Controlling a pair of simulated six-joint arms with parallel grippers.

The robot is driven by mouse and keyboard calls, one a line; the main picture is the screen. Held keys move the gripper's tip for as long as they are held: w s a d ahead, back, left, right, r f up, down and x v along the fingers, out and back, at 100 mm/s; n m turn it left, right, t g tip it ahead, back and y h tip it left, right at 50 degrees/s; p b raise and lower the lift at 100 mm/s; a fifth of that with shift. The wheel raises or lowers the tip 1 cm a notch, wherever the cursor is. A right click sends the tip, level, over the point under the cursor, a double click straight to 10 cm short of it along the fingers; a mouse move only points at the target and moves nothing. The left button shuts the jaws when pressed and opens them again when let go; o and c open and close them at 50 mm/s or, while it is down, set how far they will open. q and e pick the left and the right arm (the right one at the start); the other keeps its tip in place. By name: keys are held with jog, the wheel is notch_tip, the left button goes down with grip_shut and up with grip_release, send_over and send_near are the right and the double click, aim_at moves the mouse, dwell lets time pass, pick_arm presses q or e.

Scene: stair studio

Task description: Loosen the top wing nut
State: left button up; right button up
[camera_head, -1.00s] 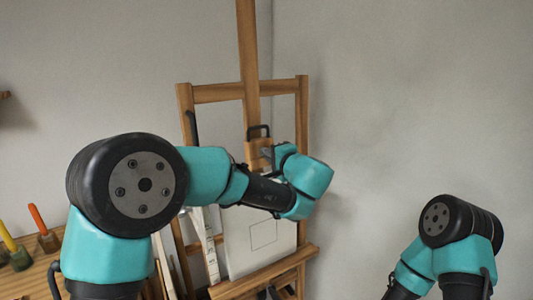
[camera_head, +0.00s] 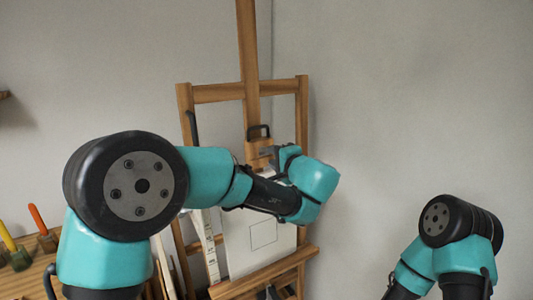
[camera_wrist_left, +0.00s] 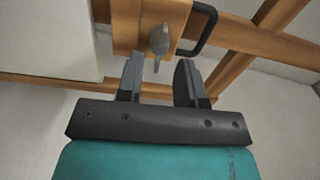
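The top wing nut (camera_wrist_left: 159,40) is a grey metal piece on the easel's wooden block (camera_wrist_left: 128,32), seen in the left wrist view just beyond my fingertips. My left gripper (camera_wrist_left: 158,72) is open, its two fingers apart with nothing between them. The wing nut lies ahead of the gap, roughly in line with it. In the head view my left gripper (camera_head: 268,152) is at the block (camera_head: 256,144), and my own wrist partly covers that area. The wing nut cannot be made out there. My right gripper is outside the views.
A black handle (camera_wrist_left: 203,30) sticks out beside the block, close to my right-hand finger in the wrist view. The wooden easel frame (camera_head: 303,120) surrounds the area. A white canvas (camera_head: 245,255) stands below.

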pick_arm(q)
jog(key=shift+v, duration=1.95)
jog(key=shift+f, duration=0.1)
jog(key=s+a+f+g+h, duration=0.2)
jog(key=a+f+g, duration=0.2)
jog(key=f, duration=0.8)
jog(key=s+a+f+g+h, duration=0.15)
jog(key=a+f+g, duration=0.25)
jog(key=f, duration=0.7)
jog(key=s+a+f+g+h, duration=0.2)
jog(key=a+f+g, duration=0.25)
jog(key=f, duration=0.75)
jog(key=s+a+f+n+h, duration=0.3)
jog(key=s+a+f+n, duration=0.2)
jog(key=s+f, duration=0.5)
jog(key=s+a+f+n+h, duration=0.4)
jog(key=s+a+f+n, duration=0.2)
jog(key=s+f, duration=0.5)
jog(key=shift+s+n+g, duration=0.45)
jog(key=shift+s+n, duration=0.45)
jog(key=shift+s, duration=0.05)
